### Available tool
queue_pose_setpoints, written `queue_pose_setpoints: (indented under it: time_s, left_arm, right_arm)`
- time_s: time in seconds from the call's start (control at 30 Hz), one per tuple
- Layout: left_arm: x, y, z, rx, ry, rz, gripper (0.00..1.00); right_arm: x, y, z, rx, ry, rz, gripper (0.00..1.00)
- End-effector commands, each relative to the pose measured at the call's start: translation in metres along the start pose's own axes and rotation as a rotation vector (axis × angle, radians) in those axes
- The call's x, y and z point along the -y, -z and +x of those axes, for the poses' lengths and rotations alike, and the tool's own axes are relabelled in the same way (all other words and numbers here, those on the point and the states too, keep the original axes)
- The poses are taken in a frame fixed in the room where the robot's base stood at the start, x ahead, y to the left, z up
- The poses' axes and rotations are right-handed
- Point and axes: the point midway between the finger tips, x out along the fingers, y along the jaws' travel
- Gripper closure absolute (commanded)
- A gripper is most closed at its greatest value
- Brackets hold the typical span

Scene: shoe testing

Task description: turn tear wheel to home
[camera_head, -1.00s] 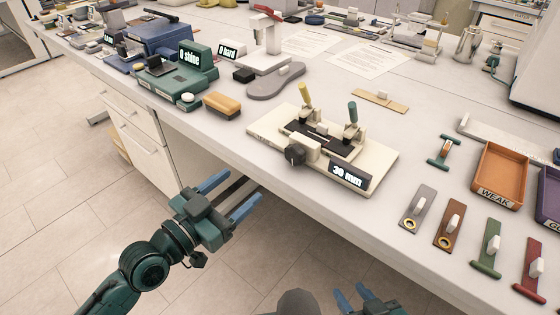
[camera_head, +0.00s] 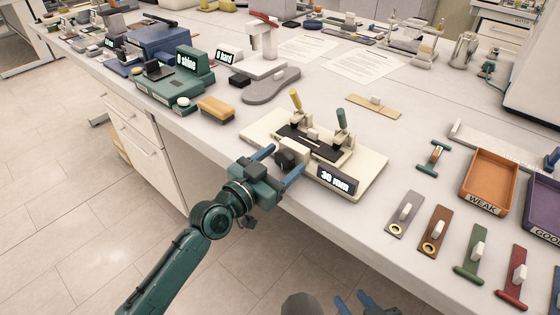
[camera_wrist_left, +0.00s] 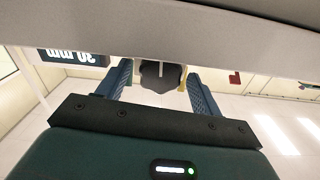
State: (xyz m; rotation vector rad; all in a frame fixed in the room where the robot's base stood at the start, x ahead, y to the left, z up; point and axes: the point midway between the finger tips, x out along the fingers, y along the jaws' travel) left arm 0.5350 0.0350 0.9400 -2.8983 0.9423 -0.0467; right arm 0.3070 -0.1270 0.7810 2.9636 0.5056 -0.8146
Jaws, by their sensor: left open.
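The tear tester is a cream base (camera_head: 262,130) with a black bed, a yellow-handled clamp (camera_head: 296,101), a green-handled clamp (camera_head: 341,120) and a display (camera_head: 337,180) reading 30 mm. Its dark wheel (camera_head: 286,159) is on the front side. My left gripper (camera_head: 279,160) is open, with blue fingers on either side of the wheel. In the left wrist view the wheel (camera_wrist_left: 160,76) shows between the two fingertips; I cannot tell whether they touch it. My right gripper (camera_head: 355,303) is at the bottom edge, partly cut off.
Left of the tester are a yellow brush (camera_head: 216,108), a grey sole (camera_head: 271,87) and a green shine meter (camera_head: 172,85). Right are several handled strips, such as a grey one (camera_head: 404,214), and an orange WEAK tray (camera_head: 488,177). The table's front edge is close to my left gripper.

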Motion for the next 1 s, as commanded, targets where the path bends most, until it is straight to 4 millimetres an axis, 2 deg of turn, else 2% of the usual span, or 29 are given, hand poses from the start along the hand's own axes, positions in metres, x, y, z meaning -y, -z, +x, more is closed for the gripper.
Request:
queue_pose_setpoints:
  time_s: [0.1, 0.63, 1.0]
  left_arm:
    - [0.0000, -0.0001, -0.0002, 0.000, 0.000, 0.000, 0.35]
    - [0.0002, -0.0003, -0.0006, 0.001, 0.001, 0.000, 0.78]
    - [0.0004, 0.0000, -0.0006, 0.001, 0.000, -0.074, 0.79]
  right_arm:
    - [-0.0012, 0.0005, 0.0004, -0.001, -0.002, -0.001, 0.64]
    - [-0.0032, 0.0004, 0.0005, -0.001, -0.004, -0.005, 0.64]
    - [-0.0035, 0.0020, -0.0010, 0.001, -0.004, -0.012, 0.64]
